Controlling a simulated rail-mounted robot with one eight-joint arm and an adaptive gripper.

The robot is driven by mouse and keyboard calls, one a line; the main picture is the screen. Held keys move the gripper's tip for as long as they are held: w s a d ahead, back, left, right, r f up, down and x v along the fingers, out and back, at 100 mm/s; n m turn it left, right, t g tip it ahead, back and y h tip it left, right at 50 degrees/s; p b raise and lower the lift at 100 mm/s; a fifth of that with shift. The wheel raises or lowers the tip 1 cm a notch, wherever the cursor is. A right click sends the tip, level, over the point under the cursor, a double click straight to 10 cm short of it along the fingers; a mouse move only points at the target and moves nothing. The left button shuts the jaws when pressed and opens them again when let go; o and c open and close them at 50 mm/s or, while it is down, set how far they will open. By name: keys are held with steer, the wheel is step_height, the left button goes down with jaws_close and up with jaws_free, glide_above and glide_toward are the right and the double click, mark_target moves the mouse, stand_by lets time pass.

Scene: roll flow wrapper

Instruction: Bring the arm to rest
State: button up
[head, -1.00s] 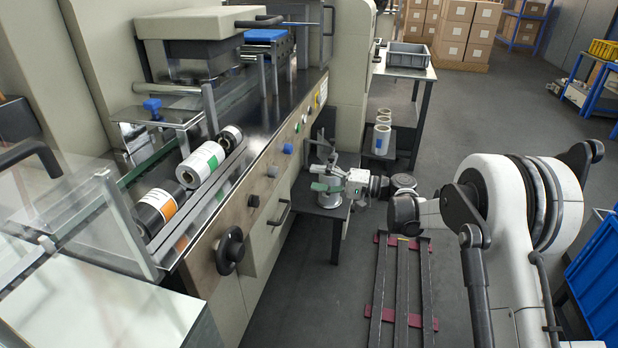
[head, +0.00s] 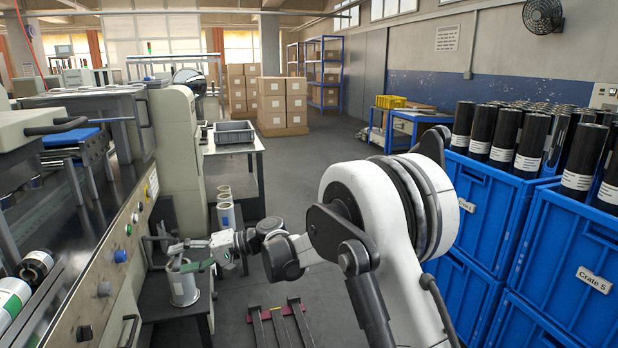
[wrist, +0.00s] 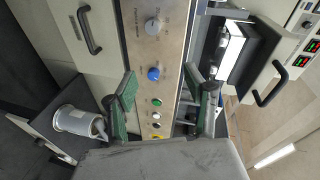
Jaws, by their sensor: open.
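My gripper (head: 197,256) is small in the head view, at the end of my folded arm, near the side of the flow wrapper (head: 118,245). In the wrist view my gripper (wrist: 165,100) has its two green-padded fingers spread wide, with nothing between them. The machine's panel of knobs and buttons (wrist: 155,75) lies beyond the fingers. A grey-white cylinder (head: 183,284) stands on a low dark side table (head: 160,308), just below the gripper in the head view. The cylinder also shows in the wrist view (wrist: 75,122), left of the fingers and apart from them.
Blue crates (head: 560,255) with black rolls stand close on the right. Boxes (head: 283,100) are stacked at the back. The aisle floor (head: 300,165) is clear.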

steer(key=s+d+r+m+t+h, duration=0.1)
steer(key=s+d+r+t+h, duration=0.15)
steer(key=d, duration=0.65)
steer(key=s+d+r+m+t+h, duration=0.15)
steer(key=s+d+r, duration=0.25)
steer(key=d, duration=0.5)
steer(key=s+d+r+t+h, duration=0.2)
steer(key=s+d+r+h, duration=0.1)
steer(key=d, duration=0.5)
steer(key=s+d+f+m+t+h, duration=0.1)
steer(key=s+d+f+t+h, duration=0.2)
steer(key=s+d, duration=0.85)
steer(key=s+d+f+m+t+h, duration=0.15)
steer(key=s+d+h, duration=0.35)
steer(key=s+d, duration=0.7)
steer(key=w+d+r+p, duration=0.1)
steer(key=r+p, duration=0.6)
steer(key=p, duration=0.1)
steer(key=w+d+r+p, duration=0.1)
steer(key=d+r+p, duration=0.1)
steer(key=r+p, duration=0.6)
steer(key=shift+w+r+n, duration=0.2)
steer(key=shift+w+n, duration=0.1)
steer(key=shift+w, duration=0.1)
steer(key=shift+g, duration=0.25)
steer(key=shift+c, duration=0.5)
